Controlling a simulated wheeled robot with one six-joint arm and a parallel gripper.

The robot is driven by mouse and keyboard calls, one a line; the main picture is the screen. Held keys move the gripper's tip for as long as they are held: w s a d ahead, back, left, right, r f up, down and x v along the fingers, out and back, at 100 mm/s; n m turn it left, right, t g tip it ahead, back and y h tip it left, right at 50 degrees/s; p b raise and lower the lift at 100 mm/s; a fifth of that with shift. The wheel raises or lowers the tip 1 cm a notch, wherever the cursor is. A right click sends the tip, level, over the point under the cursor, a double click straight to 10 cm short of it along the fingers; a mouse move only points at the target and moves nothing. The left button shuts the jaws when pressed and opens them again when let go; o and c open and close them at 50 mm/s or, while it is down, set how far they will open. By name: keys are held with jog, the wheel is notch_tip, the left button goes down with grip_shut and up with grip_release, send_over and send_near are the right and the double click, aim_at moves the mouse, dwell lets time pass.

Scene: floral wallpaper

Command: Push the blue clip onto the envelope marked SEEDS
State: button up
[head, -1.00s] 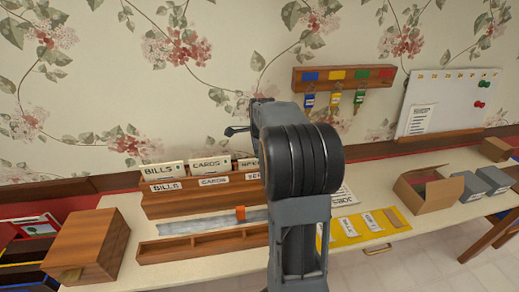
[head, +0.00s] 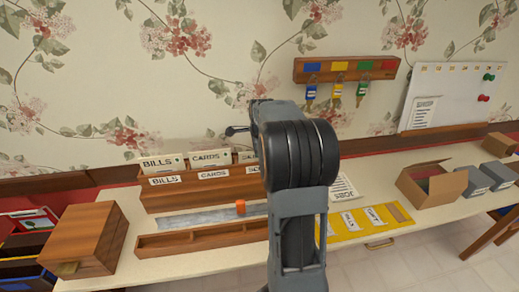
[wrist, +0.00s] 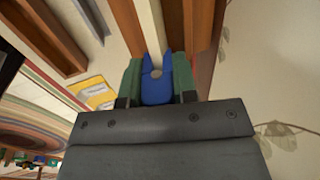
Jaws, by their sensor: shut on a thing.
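The blue clip (wrist: 157,82) is held between the green fingers of my gripper (wrist: 157,76) in the wrist view. Its two prongs point up the picture, at the near end of a cream strip (wrist: 151,22) that looks like an envelope edge between wooden parts. I cannot tell whether the prongs straddle it. In the head view, the wooden rack (head: 160,203) holds the envelopes marked BILLS (head: 163,164) and CARDS (head: 210,160). A third envelope (head: 246,157) stands at its right, its marking partly hidden by my arm. My gripper and the clip are hidden in that view.
An orange object (head: 240,207) stands in front of the rack, behind a long wooden tray (head: 195,244). A wooden box (head: 88,240) is at the left. A yellow mat (head: 372,229) and open cardboard box (head: 432,186) are at the right. Key hooks (head: 346,70) hang above.

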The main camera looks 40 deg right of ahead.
jog(key=shift+w+f, duration=0.1)
jog(key=shift+f, duration=0.3)
dwell(0.5)
dwell(0.4)
jog(key=o, duration=1.5)
jog(key=shift+r, duration=0.2)
jog(key=shift+p+v, duration=2.05)
jog(key=shift+v, duration=1.35)
